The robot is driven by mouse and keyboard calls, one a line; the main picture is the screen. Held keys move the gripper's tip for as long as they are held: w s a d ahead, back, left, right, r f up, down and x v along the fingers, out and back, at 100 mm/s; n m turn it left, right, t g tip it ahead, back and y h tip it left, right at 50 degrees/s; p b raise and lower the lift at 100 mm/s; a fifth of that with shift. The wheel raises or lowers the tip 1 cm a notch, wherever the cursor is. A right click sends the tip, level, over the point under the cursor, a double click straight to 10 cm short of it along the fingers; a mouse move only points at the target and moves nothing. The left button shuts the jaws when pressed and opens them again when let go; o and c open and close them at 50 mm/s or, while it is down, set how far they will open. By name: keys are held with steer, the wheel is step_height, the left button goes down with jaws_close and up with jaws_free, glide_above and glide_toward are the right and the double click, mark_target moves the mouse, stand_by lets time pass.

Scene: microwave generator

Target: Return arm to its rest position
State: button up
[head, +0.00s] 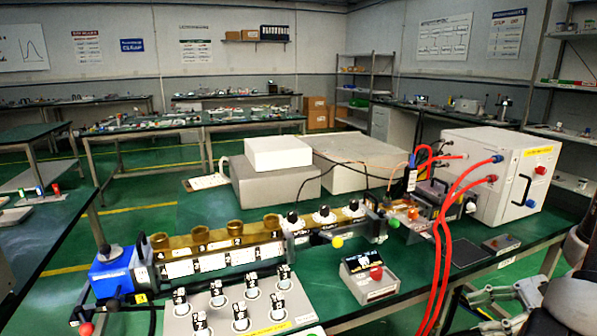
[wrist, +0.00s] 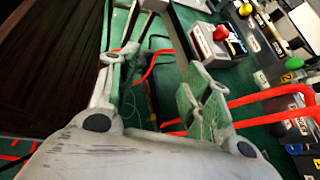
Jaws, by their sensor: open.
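My gripper (head: 500,300) shows at the lower right of the head view, in front of the bench's near edge. In the wrist view my gripper (wrist: 155,95) has its two fingers spread apart, with nothing held between them. Green floor or bench surface and part of a red cable show beyond the fingers. My arm is only partly in view at the right edge of the head view.
The green bench (head: 350,305) carries a brass waveguide rig (head: 215,240), a grey box with a red button (head: 368,280) and a white power unit (head: 497,175). Red cables (head: 445,235) hang over the bench's front edge near my gripper. A grey plate with labelled pieces (head: 205,318) lies at the front.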

steer(key=s+d+r+n+g+h, duration=0.1)
steer(key=s+r+n+g+h, duration=0.15)
steer(key=r+n+h, duration=0.35)
steer(key=s+d+r+n+g+h, duration=0.1)
steer(key=s+r+n+h, duration=0.25)
steer(key=r+n, duration=0.35)
steer(key=a+r+n+t+h, duration=0.2)
steer(key=a+r+n+t, duration=0.3)
steer(key=r, duration=0.7)
steer(key=shift+w+a, duration=0.35)
steer(key=shift+a, duration=0.4)
steer(key=shift+o, duration=0.2)
steer(key=shift+d+h, duration=0.1)
steer(key=shift+h, duration=0.15)
stand_by(1.2)
